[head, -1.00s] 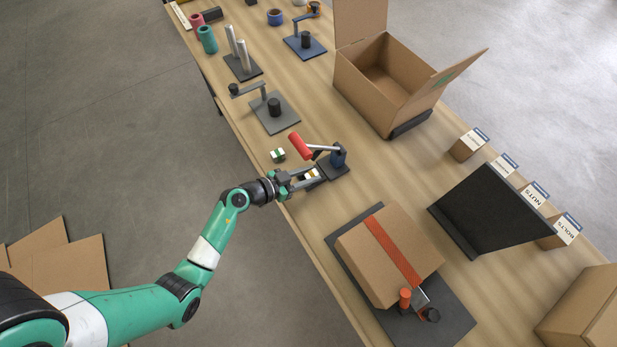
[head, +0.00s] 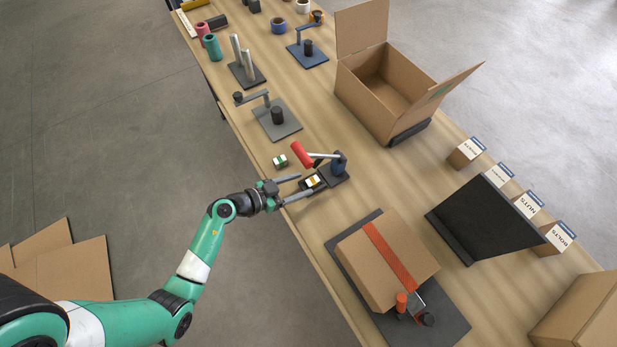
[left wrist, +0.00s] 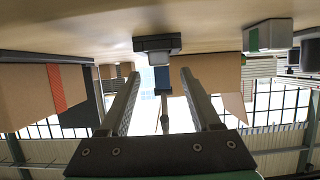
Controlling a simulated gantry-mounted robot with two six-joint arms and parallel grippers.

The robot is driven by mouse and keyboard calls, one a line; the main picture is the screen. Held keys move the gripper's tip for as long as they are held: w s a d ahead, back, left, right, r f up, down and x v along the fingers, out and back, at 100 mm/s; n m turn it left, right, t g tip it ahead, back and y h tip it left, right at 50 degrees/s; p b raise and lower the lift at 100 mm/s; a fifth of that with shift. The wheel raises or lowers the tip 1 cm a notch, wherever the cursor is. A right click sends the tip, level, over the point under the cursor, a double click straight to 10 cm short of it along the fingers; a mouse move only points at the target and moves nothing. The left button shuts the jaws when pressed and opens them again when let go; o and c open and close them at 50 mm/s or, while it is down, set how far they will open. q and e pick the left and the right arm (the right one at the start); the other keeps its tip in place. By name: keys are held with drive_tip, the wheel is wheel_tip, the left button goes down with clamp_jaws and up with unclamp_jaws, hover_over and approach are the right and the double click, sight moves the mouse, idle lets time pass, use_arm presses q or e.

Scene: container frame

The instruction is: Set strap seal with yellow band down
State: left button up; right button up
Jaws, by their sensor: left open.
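The strap seal with the yellow band (head: 313,181) is a small pale block. It rests at the near end of the dark base of a red-handled lever tool (head: 303,154). My left gripper (head: 304,185) is open, its two fingers apart and pointing at the seal from the table's edge side. The seal is not held. In the left wrist view the open fingers (left wrist: 160,92) have nothing between them; a dark block (left wrist: 157,46) is ahead, and I cannot make out the yellow band. My right gripper is not in view.
A seal with a green band (head: 280,161) lies close to the left finger. A grey clamp stand (head: 277,120) is behind. A strapped carton (head: 390,262) sits on a dark plate at the front. An open box (head: 385,95) and a black sloped panel (head: 485,220) stand to the right.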

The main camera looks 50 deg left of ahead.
use_arm(q)
drive_tip(key=p+v, duration=0.2)
drive_tip(key=v, duration=0.5)
drive_tip(key=shift+s, duration=0.3)
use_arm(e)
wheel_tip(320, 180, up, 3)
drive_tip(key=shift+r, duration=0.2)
use_arm(q)
drive_tip(key=shift+r, duration=0.15)
